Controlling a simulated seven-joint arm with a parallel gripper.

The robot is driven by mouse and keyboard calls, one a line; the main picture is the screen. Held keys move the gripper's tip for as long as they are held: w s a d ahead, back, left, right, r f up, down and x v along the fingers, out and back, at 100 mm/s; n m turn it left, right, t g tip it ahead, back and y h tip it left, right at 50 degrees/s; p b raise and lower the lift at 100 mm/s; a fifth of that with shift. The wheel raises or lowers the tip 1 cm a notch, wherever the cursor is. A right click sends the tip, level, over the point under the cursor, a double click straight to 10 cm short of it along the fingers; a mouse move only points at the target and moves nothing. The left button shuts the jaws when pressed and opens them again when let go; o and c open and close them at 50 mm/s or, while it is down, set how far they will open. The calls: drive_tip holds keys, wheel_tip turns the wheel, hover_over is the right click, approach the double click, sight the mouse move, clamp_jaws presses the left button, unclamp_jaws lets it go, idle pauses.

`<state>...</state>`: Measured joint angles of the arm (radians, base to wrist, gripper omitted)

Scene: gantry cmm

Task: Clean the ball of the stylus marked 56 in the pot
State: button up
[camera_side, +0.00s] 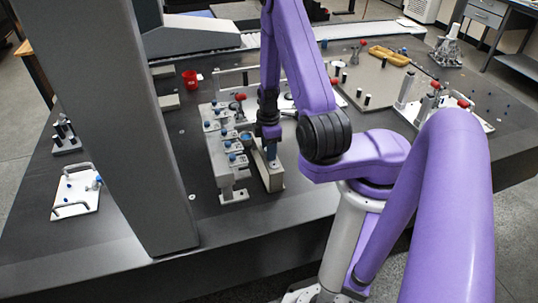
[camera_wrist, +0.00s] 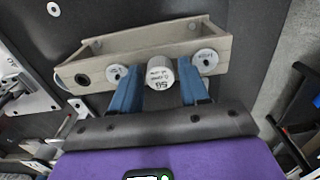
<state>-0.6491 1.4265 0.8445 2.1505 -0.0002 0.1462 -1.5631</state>
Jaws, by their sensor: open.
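The stylus marked 56 (camera_wrist: 159,76) shows in the wrist view as a pale round cap, its number upside down. It stands at a beige open-topped box (camera_wrist: 150,43), between two smaller grey discs. My gripper (camera_wrist: 157,68) has its blue fingers apart, one on each side of the cap; I cannot tell whether they touch it. The ball is hidden. In the side view my gripper (camera_side: 270,150) points down over the beige box (camera_side: 272,182). A red cup (camera_side: 190,80) stands on the table at the back left; I cannot tell whether it is the pot.
A grey rack (camera_side: 222,165) with several blue-topped parts stands just left of the box. A white plate with handles (camera_side: 75,196) lies at the far left, past a grey column (camera_side: 115,120). A yellow tray (camera_side: 388,56) is at the back right. The front table edge is clear.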

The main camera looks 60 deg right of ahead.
drive_tip(key=c, duration=0.7)
drive_tip(key=shift+r, duration=0.15)
drive_tip(key=shift+r, duration=3.8)
